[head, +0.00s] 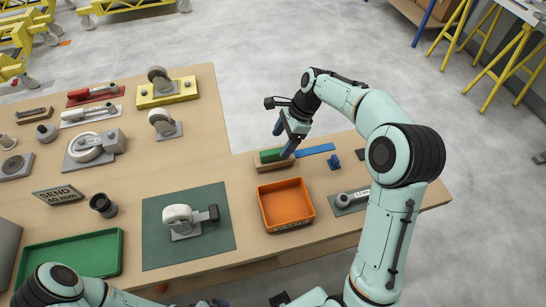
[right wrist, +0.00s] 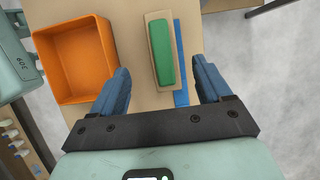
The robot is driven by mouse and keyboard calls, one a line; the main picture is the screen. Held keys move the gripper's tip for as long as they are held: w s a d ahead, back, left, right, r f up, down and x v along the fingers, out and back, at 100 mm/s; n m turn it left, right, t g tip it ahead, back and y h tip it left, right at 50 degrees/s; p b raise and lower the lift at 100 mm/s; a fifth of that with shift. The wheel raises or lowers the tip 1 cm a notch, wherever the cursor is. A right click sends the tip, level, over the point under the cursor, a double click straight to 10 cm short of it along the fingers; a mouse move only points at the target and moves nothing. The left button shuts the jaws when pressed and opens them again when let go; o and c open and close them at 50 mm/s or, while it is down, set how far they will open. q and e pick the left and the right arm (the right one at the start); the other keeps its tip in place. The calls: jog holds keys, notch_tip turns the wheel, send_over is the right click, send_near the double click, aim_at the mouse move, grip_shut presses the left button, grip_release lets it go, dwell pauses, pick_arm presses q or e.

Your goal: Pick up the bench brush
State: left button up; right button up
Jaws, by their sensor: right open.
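The bench brush, as I take it, is a long tan block with a green top (head: 271,156) near the back edge of the bench's right part. In the right wrist view the bench brush (right wrist: 165,52) lies lengthwise, pointing up the picture between the fingers. My right gripper (head: 284,141) is open and empty, above the brush with its blue fingers pointing down. In the right wrist view the gripper (right wrist: 162,75) has one finger on each side of the brush's near end, apart from it. My left arm shows at the bottom left; its gripper is out of the picture.
An orange bin (head: 286,204) stands just in front of the brush; it also shows in the right wrist view (right wrist: 74,62). A blue strip (head: 315,149) lies beside the brush, with a small blue part (head: 334,163) further right. A green mat (head: 160,250) holds a caster.

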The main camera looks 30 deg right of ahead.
aim_at(275, 151)
jog(key=x, duration=0.8)
jog(key=shift+w+f, duration=0.25)
jog(key=shift+f, duration=0.05)
jog(key=c, duration=1.3)
